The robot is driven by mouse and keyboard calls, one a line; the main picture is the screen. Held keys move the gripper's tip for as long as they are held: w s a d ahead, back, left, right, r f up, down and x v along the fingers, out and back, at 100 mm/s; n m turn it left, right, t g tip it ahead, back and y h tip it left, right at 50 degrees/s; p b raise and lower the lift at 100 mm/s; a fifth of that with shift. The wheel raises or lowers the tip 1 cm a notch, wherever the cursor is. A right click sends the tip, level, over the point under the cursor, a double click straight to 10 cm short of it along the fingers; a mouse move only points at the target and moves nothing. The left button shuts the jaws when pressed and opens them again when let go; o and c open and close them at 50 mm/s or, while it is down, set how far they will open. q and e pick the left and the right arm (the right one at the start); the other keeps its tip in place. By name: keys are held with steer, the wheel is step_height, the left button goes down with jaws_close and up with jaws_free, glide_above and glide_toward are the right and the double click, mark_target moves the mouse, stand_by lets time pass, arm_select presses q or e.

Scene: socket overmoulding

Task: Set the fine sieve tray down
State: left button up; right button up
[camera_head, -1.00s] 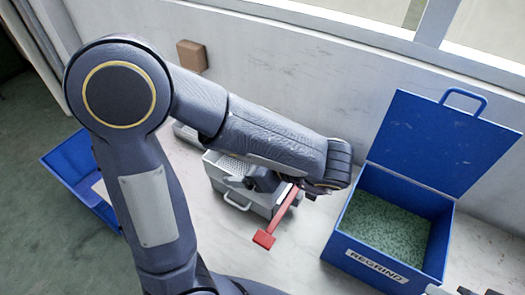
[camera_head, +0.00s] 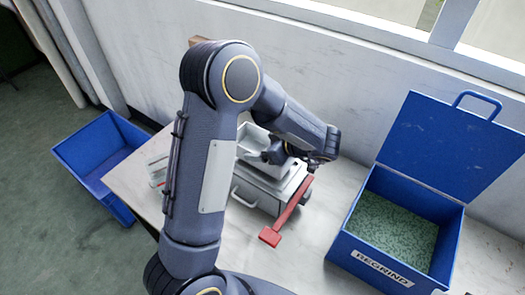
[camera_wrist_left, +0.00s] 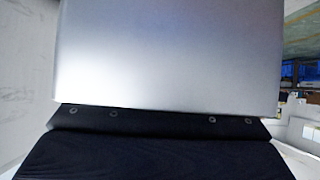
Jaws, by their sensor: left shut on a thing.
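My left arm comes down across the head view. Its gripper (camera_head: 276,154) is shut on a pale grey tray (camera_head: 252,139), which I take for the fine sieve tray. The tray is over the back left of a grey metal box (camera_head: 258,193) with a front handle and a red lever (camera_head: 287,214). I cannot tell whether the tray touches the box. My arm and gripper hide part of both. In the left wrist view a smooth grey metal surface (camera_wrist_left: 170,55) fills most of the picture above the dark gripper body. The fingertips are hidden there. My right gripper is not in view.
An open blue bin (camera_head: 392,268) marked REGRIND, holding green granules, stands to the right. An empty-looking blue crate (camera_head: 85,150) is at the left, off the table. A clear container (camera_head: 157,172) is partly behind my arm. The pale table (camera_head: 325,190) is clear between box and bin.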

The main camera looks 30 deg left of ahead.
arm_select(q)
steer(key=shift+s+f, duration=0.1)
steer(key=shift+f, duration=1.15)
steer(key=shift+f, duration=0.15)
steer(key=o, duration=1.8)
